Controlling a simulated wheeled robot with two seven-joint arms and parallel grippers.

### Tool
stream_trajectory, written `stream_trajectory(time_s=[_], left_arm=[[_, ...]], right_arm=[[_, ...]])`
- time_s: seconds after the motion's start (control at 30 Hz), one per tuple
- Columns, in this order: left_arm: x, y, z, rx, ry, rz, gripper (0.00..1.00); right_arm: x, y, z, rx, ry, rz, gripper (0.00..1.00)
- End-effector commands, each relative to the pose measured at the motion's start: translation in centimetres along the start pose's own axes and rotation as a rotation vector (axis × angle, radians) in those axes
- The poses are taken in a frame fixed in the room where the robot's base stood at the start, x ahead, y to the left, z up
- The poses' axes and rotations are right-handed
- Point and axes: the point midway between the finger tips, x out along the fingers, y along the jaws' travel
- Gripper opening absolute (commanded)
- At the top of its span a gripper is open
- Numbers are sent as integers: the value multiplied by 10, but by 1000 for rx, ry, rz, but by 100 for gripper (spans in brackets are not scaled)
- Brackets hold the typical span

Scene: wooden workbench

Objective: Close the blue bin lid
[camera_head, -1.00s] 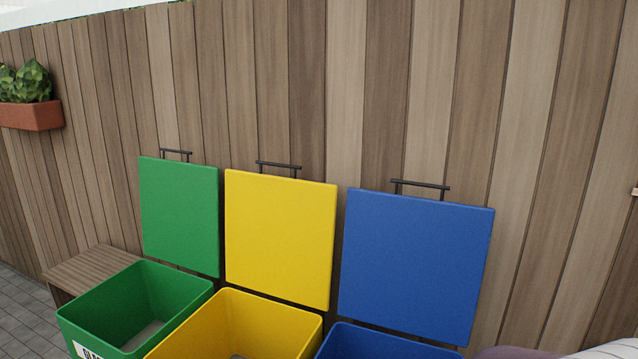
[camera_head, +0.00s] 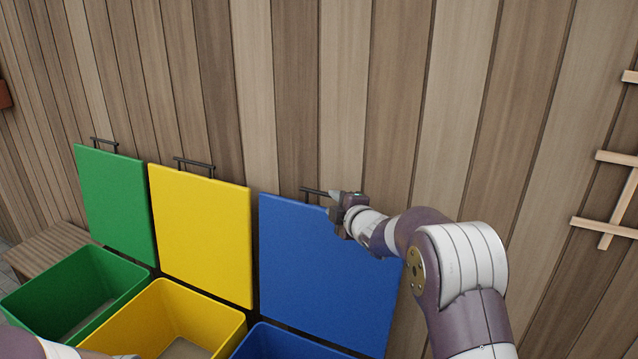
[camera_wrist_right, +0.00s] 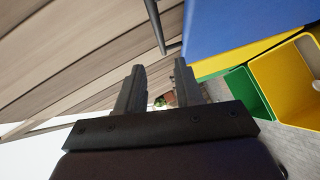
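The blue bin lid (camera_head: 318,265) stands open and upright against the fence in the head view. Its dark bar handle (camera_head: 314,190) is on the top edge. My right gripper (camera_head: 337,198) is at the right end of this handle, above the lid's top edge. In the right wrist view the fingers (camera_wrist_right: 159,68) are apart with nothing held between them, and the handle (camera_wrist_right: 156,25) shows close to the fingertips. The blue bin (camera_head: 275,340) is partly cut off at the bottom. My left gripper is out of view; part of my left arm shows at bottom left.
The yellow lid (camera_head: 203,232) and green lid (camera_head: 115,200) also stand open to the left, above the yellow bin (camera_head: 185,310) and green bin (camera_head: 95,300). The wooden fence (camera_head: 400,90) is close behind. A wooden trellis (camera_head: 612,190) hangs at right.

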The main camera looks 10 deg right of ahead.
Motion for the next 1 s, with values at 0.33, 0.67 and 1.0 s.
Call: stream_trajectory(time_s=[0.33, 0.67, 1.0], left_arm=[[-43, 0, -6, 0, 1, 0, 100], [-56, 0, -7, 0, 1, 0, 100], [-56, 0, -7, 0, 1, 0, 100]], right_arm=[[67, 4, -1, 5, -2, -2, 36], [94, 1, 0, 5, -2, -1, 36], [96, 0, 0, 5, -2, -1, 16]])
